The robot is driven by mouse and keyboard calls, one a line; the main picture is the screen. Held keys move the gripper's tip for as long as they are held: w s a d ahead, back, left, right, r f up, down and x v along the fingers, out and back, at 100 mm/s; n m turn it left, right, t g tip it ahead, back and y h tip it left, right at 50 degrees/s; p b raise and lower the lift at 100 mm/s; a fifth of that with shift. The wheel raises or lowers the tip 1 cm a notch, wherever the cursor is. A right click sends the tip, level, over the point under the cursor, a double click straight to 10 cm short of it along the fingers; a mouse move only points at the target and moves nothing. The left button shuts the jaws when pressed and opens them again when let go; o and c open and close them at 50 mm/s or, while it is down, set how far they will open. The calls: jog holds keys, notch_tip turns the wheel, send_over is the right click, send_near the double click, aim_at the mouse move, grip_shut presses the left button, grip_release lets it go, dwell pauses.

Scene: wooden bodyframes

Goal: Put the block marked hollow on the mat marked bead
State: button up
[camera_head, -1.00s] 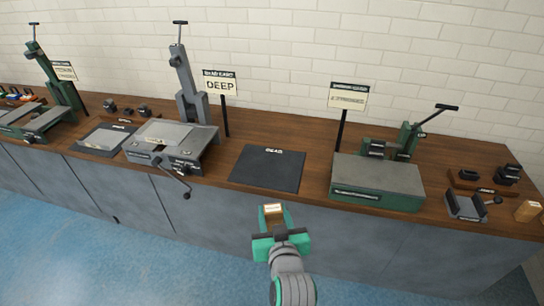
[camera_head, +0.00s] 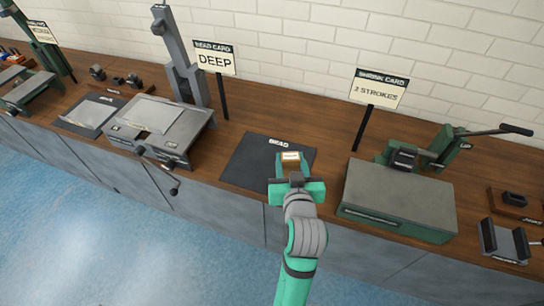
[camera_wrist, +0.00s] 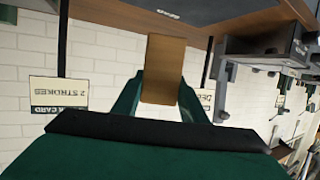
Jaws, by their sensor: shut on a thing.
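A small wooden block (camera_head: 290,160) with a pale label is held between the fingers of my gripper (camera_head: 291,170). The label's wording is too small to read. In the wrist view the same block (camera_wrist: 163,68) sits between the green fingers (camera_wrist: 160,92). The dark mat marked BEAD (camera_head: 250,163) lies flat on the wooden bench. In the head view my gripper and block overlap the mat's front right part. I cannot tell their height above it; no contact shows.
A green machine (camera_head: 398,195) stands right of the mat, and a grey machine (camera_head: 165,125) with a tall column stands left. Sign posts marked DEEP (camera_head: 215,60) and 2 STROKES (camera_head: 378,92) rise behind. The mat's visible surface is bare.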

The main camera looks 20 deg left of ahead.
jog(key=shift+w+a+f, duration=1.65)
jog(key=shift+w+f, duration=0.1)
jog(key=shift+f, duration=0.4)
jog(key=shift+w+a+f, duration=1.65)
jog(key=shift+w+f, duration=0.1)
jog(key=shift+f, duration=0.45)
jog(key=shift+w+a+f, duration=1.65)
jog(key=shift+w+f, duration=0.1)
jog(key=shift+f, duration=0.4)
jog(key=shift+f, duration=0.1)
jog(key=o, duration=1.1)
